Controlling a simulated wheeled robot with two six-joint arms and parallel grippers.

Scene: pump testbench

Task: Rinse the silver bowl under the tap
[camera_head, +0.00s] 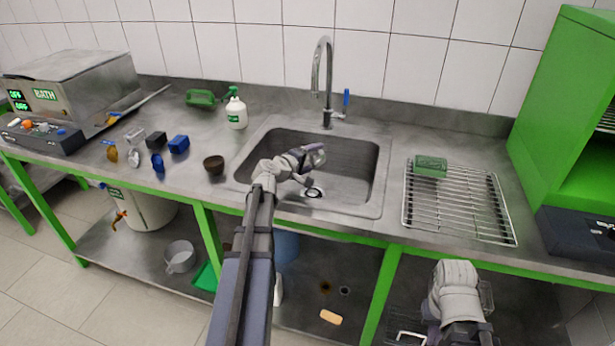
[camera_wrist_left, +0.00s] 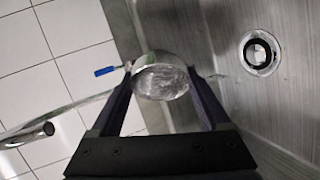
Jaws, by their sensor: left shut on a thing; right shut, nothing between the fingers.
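The silver bowl (camera_wrist_left: 160,78) is between the fingers of my left gripper (camera_wrist_left: 165,88) in the left wrist view. My left gripper (camera_head: 312,155) is shut on it over the sink basin (camera_head: 358,165), in front of the tap (camera_head: 325,85). The bowl is small and partly hidden by the fingers in the head view. The tap has a blue lever (camera_head: 346,97), which also shows in the left wrist view (camera_wrist_left: 105,71). The spout end (camera_wrist_left: 44,129) is left of the bowl there. I cannot make out water. My right gripper's fingers are not visible; only arm parts show at the lower right.
A dark bowl (camera_head: 213,165) and several small coloured items stand left of the sink. A spray bottle (camera_head: 236,110) is behind them. A wire rack (camera_head: 455,205) with a green block (camera_head: 430,166) lies to the right. The sink drain (camera_wrist_left: 259,53) is clear.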

